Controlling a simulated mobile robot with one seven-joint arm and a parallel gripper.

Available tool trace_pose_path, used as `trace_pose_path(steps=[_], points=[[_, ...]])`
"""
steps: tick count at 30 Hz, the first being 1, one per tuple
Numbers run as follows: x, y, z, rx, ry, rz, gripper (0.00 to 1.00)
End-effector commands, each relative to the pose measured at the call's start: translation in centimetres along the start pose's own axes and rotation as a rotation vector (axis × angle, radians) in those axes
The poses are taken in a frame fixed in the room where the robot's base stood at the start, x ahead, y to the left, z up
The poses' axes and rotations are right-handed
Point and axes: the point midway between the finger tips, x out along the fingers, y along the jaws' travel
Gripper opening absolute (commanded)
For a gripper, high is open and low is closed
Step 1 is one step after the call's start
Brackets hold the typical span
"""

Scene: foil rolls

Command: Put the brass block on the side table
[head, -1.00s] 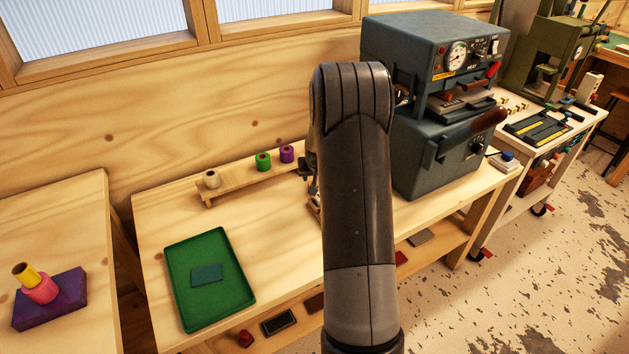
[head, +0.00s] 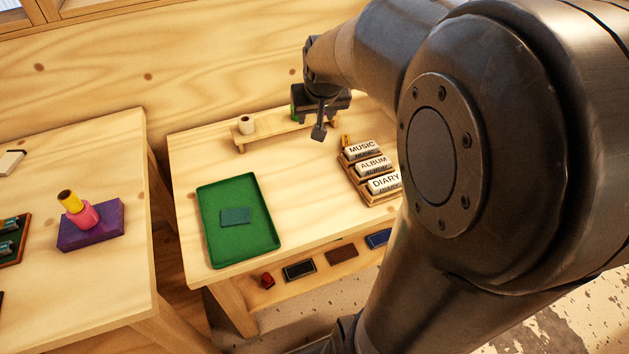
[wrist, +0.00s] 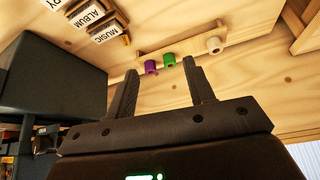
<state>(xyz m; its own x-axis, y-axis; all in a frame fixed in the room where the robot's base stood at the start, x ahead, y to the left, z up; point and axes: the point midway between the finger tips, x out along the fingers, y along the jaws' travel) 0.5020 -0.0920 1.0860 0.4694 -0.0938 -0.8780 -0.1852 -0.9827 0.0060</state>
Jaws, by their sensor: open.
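My gripper (head: 318,122) is above the back of the middle bench, near the roll rack. In the wrist view my gripper (wrist: 160,66) is open and empty, its two fingers spread apart. A small brass-coloured piece (head: 346,140) shows at the back of the labelled rack; I cannot tell for sure that it is the brass block. A wooden table (head: 125,275) stands at the left, apart from the bench, and may be the side table. It holds a purple block (head: 92,228) with a pink and yellow roll on it.
A green tray (head: 262,240) lies on the middle bench. A cream roll (head: 246,125) stands on a wooden rack; purple (wrist: 150,67) and green (wrist: 169,61) rolls show in the wrist view. A rack holds labels such as MUSIC (head: 362,149). My arm hides the right side.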

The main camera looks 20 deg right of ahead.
Motion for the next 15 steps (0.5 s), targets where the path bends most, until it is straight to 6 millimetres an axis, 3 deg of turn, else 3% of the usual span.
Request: trace_pose_path(steps=[1,6,15], points=[[-1.9,-0.9,1.2,-0.016,0.007,-0.009,0.49],[-6.7,-3.0,5.7,-0.061,0.004,-0.034,0.49],[-12.4,-4.8,14.3,-0.133,0.000,-0.076,0.49]])
